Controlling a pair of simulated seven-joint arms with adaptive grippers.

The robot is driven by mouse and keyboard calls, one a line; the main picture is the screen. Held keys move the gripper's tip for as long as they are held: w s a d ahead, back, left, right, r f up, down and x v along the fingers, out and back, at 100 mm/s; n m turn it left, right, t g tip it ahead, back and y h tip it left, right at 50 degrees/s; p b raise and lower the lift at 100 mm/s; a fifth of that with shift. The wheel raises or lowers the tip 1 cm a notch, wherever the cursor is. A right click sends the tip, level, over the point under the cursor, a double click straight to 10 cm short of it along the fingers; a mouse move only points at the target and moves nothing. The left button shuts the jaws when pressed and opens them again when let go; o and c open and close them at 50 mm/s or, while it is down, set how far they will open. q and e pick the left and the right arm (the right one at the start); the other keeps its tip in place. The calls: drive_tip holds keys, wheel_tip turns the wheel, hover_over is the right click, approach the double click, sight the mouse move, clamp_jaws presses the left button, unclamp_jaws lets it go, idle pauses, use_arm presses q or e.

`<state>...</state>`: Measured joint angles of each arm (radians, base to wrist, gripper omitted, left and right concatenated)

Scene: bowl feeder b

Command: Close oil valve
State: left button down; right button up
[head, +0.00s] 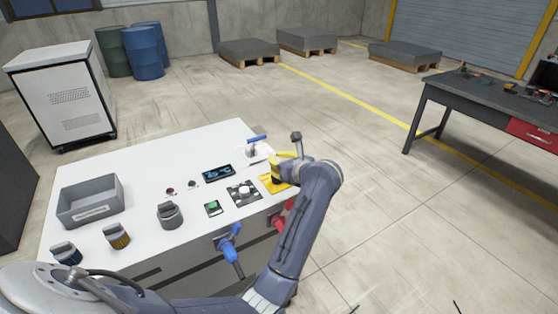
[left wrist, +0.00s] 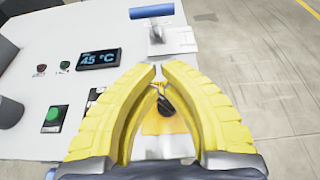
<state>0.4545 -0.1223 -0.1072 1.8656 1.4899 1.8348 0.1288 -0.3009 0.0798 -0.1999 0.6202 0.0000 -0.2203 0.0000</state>
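A valve with a blue lever handle (head: 257,139) stands on a white base at the far right end of the white table. It also shows in the left wrist view (left wrist: 151,12), ahead of the fingertips, with its handle lying roughly crosswise. No label tells me whether it is the oil valve. My left gripper (head: 279,165) is on the near side of it, above a yellow plate (head: 270,184). In the left wrist view its yellow fingers (left wrist: 158,70) have a narrow gap between their tips and hold nothing I can see. A black knob (left wrist: 166,105) shows below, between them. My right gripper is out of view.
The white table (head: 135,185) also carries a grey bin (head: 90,200), a small display (head: 218,173), a green button (head: 212,207), and several knobs. Blue (head: 229,242) and red (head: 280,221) fittings project from its front. Open floor lies to the right.

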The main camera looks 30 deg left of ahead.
sight(254, 145)
use_arm(q)
drive_tip(key=x, duration=0.6)
drive_tip(key=shift+a, duration=0.1)
drive_tip(key=shift+w+a+r, duration=0.3)
drive_tip(key=shift+w+a, duration=0.25)
drive_tip(key=shift+a, duration=0.3)
drive_tip(key=shift+w+a+r, duration=0.4)
drive_tip(key=shift+w+a, duration=0.1)
drive_tip(key=shift+a, duration=0.25)
drive_tip(key=shift+w+a+r+g+h, duration=0.2)
drive_tip(key=shift+r+g+h, duration=0.1)
drive_tip(key=shift+r+h, duration=0.1)
drive_tip(key=shift+a+r, duration=0.1)
